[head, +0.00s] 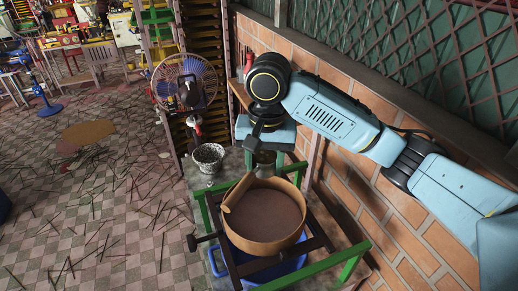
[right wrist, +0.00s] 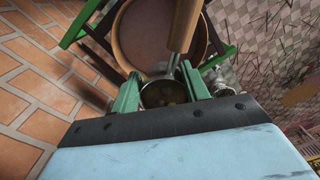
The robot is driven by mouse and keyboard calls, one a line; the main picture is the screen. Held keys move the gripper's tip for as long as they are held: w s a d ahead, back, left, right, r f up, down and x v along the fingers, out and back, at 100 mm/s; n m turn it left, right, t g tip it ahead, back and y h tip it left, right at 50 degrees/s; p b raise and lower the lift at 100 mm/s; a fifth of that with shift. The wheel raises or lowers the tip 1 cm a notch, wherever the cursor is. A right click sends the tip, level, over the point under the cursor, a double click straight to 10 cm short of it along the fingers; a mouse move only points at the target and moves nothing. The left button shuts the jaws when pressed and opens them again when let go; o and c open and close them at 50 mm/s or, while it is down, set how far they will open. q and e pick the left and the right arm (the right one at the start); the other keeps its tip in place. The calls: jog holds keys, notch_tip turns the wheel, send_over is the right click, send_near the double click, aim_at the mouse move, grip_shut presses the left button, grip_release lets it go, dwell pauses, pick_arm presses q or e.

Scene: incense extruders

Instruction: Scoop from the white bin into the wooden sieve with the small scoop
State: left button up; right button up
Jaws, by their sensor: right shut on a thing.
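My right gripper (head: 264,160) comes down at the far side of the wooden sieve (head: 262,247). It is shut on the small scoop (head: 237,193). In the right wrist view the green fingers (right wrist: 158,90) stand either side of its round metal cup (right wrist: 163,94). The scoop's wooden handle (right wrist: 184,26) points away from the fingers, across the sieve rim; I cannot tell if it touches. The cup looks dark with brownish patches; its contents are unclear. The round sieve shows a brown inner surface. The white bin (head: 208,160) stands left of the gripper. My left gripper is out of view.
The sieve sits on a dark and green frame (head: 352,262) above a blue tub (head: 215,262). A brick wall (head: 405,240) runs close on the right. A fan (head: 186,82) stands behind the bin. Thin sticks litter the tiled floor (head: 110,215) at left.

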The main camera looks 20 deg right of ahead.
jog(key=shift+s+f+t+y, duration=0.3)
jog(key=shift+s+f, duration=0.05)
jog(key=shift+f, duration=0.2)
jog(key=shift+f+t+y, duration=0.4)
jog(key=shift+f, duration=0.1)
pick_arm(q)
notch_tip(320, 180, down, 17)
jog(key=b, duration=1.6)
jog(key=shift+b, duration=0.35)
pick_arm(e)
jog(key=f+t+y, duration=0.1)
jog(key=t+y, duration=0.2)
jog(key=t, duration=0.1)
jog(key=f+m+t+y, duration=0.1)
jog(key=f+t+y, duration=0.1)
jog(key=t+y, duration=0.1)
jog(key=d+f+t+y, duration=0.1)
jog(key=f+t+y, duration=0.1)
jog(key=t, duration=0.3)
jog(key=shift+s+f+m+y, duration=0.2)
jog(key=shift+s+m+y, duration=0.15)
jog(key=shift+y, duration=0.35)
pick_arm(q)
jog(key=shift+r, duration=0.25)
